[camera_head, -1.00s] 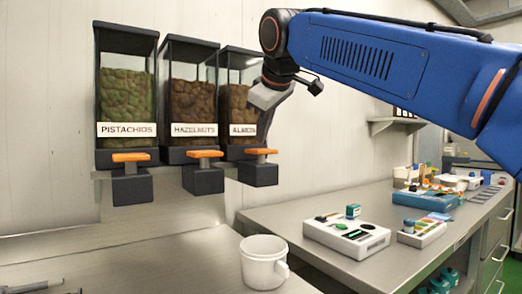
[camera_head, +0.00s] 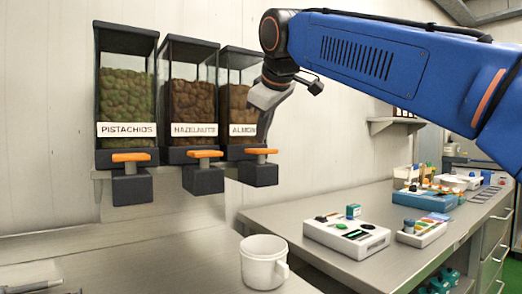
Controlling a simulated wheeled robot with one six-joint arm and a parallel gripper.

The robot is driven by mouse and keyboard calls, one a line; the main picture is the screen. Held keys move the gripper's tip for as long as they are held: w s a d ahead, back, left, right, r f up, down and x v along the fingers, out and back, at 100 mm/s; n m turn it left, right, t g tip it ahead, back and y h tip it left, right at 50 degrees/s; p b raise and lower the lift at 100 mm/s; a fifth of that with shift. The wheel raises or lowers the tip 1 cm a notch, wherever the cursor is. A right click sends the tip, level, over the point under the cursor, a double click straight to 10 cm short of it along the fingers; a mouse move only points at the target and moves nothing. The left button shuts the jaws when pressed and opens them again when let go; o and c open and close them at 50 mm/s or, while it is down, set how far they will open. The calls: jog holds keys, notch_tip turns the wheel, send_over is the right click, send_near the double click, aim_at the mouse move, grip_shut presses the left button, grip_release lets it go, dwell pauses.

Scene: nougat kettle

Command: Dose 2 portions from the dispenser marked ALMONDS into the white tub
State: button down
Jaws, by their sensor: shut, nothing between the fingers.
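The ALMONDS dispenser (camera_head: 237,101) is the right one of three clear-fronted dispensers on the wall. It holds brown contents, and its label is partly covered by my gripper. Its orange lever (camera_head: 261,151) sits above a dark outlet block (camera_head: 258,174). My gripper (camera_head: 265,134) points down in front of the dispenser's right side, just above the orange lever; I cannot tell whether it touches it. It is shut and holds nothing. The white tub (camera_head: 262,268), with a handle on its right, stands upright on the counter below and a little in front of the ALMONDS outlet. Its inside is barely visible.
The PISTACHIOS dispenser (camera_head: 126,87) and HAZELNUTS dispenser (camera_head: 193,96) hang to the left, each with an orange lever. A control box (camera_head: 345,236) with buttons stands on the bench at right, with more devices behind. The counter (camera_head: 150,260) left of the tub is mostly clear.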

jog(key=shift+f, duration=0.15)
jog(key=shift+f, duration=0.3)
jog(key=shift+f, duration=0.95)
dwell(1.7)
jog(key=shift+r, duration=1.4)
jog(key=shift+r, duration=2.5)
dwell(1.0)
